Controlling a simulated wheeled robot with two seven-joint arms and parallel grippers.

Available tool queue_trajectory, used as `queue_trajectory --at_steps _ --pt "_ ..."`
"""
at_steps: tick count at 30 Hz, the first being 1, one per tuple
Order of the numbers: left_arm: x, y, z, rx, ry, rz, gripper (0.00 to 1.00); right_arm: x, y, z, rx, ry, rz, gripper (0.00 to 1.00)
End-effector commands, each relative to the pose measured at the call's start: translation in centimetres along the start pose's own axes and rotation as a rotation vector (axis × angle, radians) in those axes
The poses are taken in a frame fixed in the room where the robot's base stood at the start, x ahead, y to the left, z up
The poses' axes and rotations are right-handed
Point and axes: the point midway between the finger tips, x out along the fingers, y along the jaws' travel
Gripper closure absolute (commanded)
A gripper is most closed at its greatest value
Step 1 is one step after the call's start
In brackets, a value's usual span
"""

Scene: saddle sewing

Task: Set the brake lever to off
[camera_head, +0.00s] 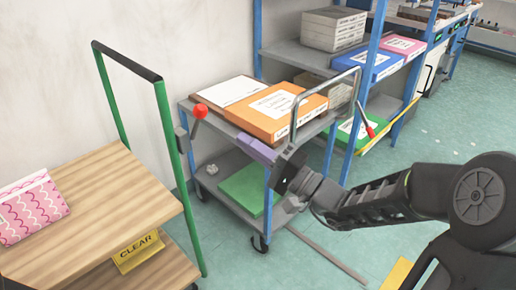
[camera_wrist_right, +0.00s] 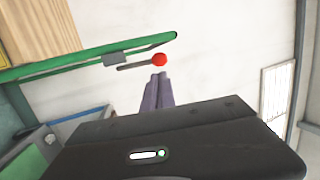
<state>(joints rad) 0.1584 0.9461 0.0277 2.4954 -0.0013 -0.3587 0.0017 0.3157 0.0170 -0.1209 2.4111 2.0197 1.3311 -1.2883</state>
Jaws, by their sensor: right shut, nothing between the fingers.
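The brake lever (camera_head: 188,124) is a short grey bar with a red ball knob (camera_head: 200,111). It comes out of a grey block (camera_head: 181,139) on the green post of the wooden-topped cart and slants up to the right. In the right wrist view the red knob (camera_wrist_right: 160,59) is just beyond my fingertips; whether they touch cannot be told. My right gripper (camera_head: 245,142) has purple fingers, also seen in the wrist view (camera_wrist_right: 159,76). It is shut and empty, right of the knob in the head view. My left gripper is not in view.
The wooden-topped cart (camera_head: 110,190) holds a pink patterned packet (camera_head: 30,208) and a yellow CLEAR sign (camera_head: 138,252). A grey trolley (camera_head: 212,124) behind carries an orange folder (camera_head: 268,110); its chrome handle (camera_head: 326,90) rises near my arm. A red-tipped lever (camera_head: 371,132) is at right.

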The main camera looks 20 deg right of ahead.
Motion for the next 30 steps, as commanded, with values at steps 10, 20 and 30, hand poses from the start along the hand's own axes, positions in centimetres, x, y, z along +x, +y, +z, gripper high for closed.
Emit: queue_trajectory --at_steps 10,20,30 --pt "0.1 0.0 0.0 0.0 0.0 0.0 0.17 6.8 0.1 0.1 0.002 -0.002 -0.001 1.0" --pt "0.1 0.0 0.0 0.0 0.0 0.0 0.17 9.2 0.1 0.0 0.001 0.0 0.001 1.0" --pt "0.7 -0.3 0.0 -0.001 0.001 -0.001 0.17 9.6 0.1 0.0 -0.001 -0.001 -0.002 1.0"
